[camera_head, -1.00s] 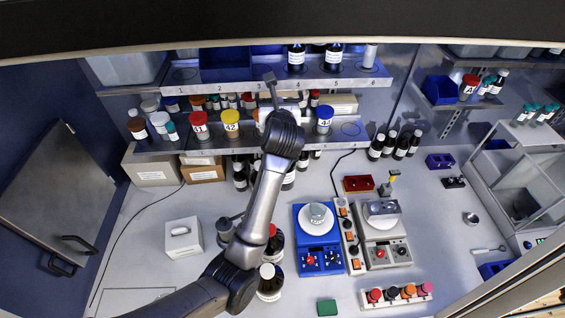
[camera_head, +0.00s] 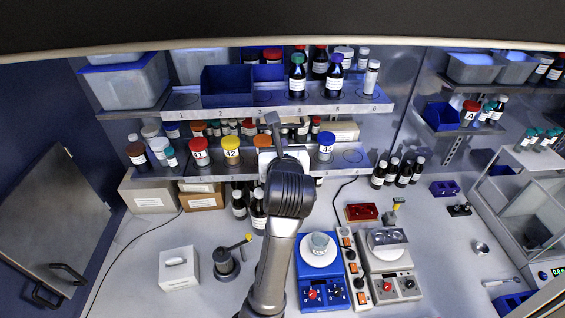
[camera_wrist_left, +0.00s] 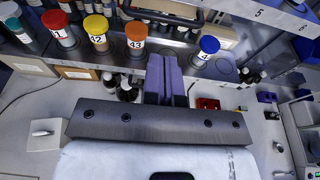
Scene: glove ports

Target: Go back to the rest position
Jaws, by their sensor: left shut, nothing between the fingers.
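My left arm rises from the bottom middle of the head view, its gripper (camera_head: 275,122) in front of the numbered shelves. In the left wrist view the two fingers (camera_wrist_left: 165,78) are together, with nothing between them. The jar with the orange lid, 43 (camera_wrist_left: 137,38), stands on the lower shelf left of the fingertips; my wrist partly covers it in the head view. Jars 41 (camera_head: 200,152) and 42 (camera_head: 231,150) stand to its left, and the blue-lidded jar (camera_head: 325,147) to the right. My right gripper is not in view.
The upper shelf (camera_head: 230,112) carries a blue bin (camera_head: 227,86) and several bottles. Below on the bench are dark bottles, a blue stirrer (camera_head: 310,270), a grey balance-like device (camera_head: 392,262) and a white box (camera_head: 178,268). The bench left of the white box is largely clear.

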